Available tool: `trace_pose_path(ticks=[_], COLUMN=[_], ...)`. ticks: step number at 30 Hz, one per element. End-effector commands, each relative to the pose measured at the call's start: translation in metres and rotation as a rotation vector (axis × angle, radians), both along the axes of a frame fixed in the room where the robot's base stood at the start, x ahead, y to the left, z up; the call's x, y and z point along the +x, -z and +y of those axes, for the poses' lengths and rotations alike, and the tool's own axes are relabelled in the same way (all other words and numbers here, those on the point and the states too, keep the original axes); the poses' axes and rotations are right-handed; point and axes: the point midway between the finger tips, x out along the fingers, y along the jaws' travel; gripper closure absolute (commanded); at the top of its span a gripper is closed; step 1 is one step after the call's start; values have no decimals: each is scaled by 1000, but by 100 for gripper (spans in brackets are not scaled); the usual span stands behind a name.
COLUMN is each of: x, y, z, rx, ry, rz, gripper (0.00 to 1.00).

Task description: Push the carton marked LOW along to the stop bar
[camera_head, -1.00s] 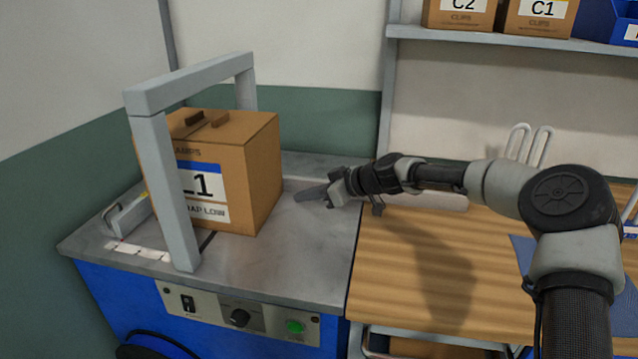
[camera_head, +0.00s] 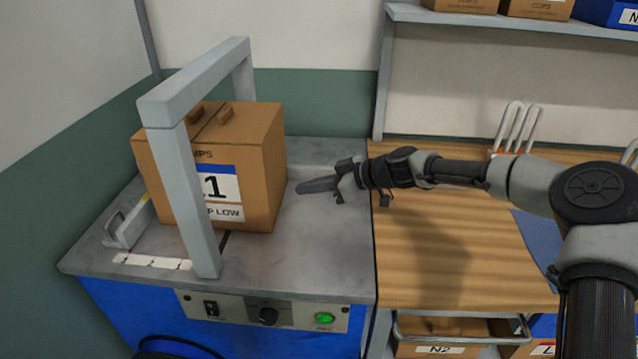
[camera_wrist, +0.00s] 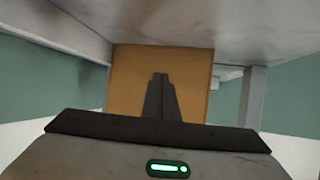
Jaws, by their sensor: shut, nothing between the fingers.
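The brown carton (camera_head: 262,185) marked LOW stands upright on the grey machine top, under the grey arch. In the wrist view the shut fingers (camera_wrist: 160,80) overlap the middle of the carton's brown face (camera_wrist: 190,75).
The grey arch (camera_head: 195,82) spans over the carton, with its near post (camera_head: 195,205) close to the front. A white marked strip (camera_head: 152,262) lies near the stop bar. The machine top (camera_head: 320,250) is clear right of the carton. A wooden bench (camera_head: 440,250) adjoins on the right.

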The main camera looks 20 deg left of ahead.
Motion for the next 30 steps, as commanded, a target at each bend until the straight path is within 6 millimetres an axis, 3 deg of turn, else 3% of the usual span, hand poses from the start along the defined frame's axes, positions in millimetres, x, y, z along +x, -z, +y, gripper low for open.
trace_pose_path(ticks=[6,18,30], x=[-7,-9,-17], y=[-2,0,1], z=[24,28,54], rx=[0,0,0], ry=[0,1,0], rz=[1,0,-1], gripper=[100,100,100])
